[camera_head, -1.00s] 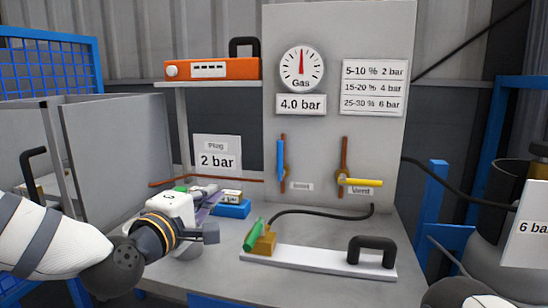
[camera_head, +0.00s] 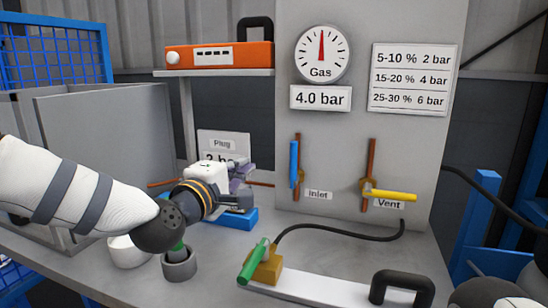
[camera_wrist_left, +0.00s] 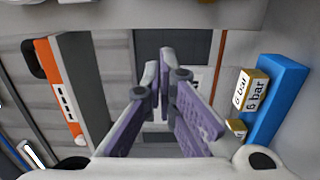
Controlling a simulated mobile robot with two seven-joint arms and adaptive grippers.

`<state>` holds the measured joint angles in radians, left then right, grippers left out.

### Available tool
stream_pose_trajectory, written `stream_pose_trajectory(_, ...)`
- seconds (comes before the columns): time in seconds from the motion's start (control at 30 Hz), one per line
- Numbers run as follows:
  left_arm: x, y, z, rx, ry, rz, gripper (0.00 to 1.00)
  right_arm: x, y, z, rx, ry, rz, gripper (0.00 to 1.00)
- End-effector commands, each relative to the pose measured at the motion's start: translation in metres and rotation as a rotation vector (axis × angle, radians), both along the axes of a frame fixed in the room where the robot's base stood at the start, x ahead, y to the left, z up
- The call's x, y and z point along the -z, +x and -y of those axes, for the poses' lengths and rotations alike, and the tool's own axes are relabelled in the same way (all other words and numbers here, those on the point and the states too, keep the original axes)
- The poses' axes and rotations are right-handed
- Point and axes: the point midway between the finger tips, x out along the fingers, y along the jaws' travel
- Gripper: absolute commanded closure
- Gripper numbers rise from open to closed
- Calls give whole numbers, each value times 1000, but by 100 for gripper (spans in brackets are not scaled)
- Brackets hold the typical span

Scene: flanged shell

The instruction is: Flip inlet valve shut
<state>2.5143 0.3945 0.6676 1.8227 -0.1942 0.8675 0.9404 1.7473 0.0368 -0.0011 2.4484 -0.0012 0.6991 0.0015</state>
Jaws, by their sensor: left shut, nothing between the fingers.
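The inlet valve has a blue handle (camera_head: 295,163) standing upright on a vertical copper pipe, left of the "Inlet" label (camera_head: 318,195) on the grey panel. My left gripper (camera_head: 245,180) is to the left of the handle, apart from it, in front of the plug sign. Its purple fingers are shut and empty; they show in the left wrist view (camera_wrist_left: 163,65). The vent valve's yellow handle (camera_head: 390,195) lies sideways. The gauge (camera_head: 322,53) sits above a "4.0 bar" sign (camera_head: 320,97). My right gripper is not in view.
A green-handled brass valve (camera_head: 262,264) on a white plate with a black handle (camera_head: 402,285) stands in front of the panel. A black hose (camera_head: 340,230) runs behind it. A blue block (camera_head: 236,219) lies under my left gripper. An orange box (camera_head: 220,56) sits on the shelf.

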Motion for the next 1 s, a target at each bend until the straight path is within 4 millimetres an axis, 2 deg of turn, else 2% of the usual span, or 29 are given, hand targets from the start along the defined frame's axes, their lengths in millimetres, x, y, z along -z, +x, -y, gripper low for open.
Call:
stream_pose_trajectory(0.03,5,11,4,-1,1,-4,100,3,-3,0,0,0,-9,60)
stream_pose_trajectory(0.33,6,71,28,1,0,-4,100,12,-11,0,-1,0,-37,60)
stream_pose_trajectory(0.4,0,68,43,5,1,-1,100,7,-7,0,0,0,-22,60)
stream_pose_trajectory(0.6,-1,65,63,1,-1,0,100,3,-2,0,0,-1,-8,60)
stream_pose_trajectory(1.0,2,65,66,0,-1,-3,100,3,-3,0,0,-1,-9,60)
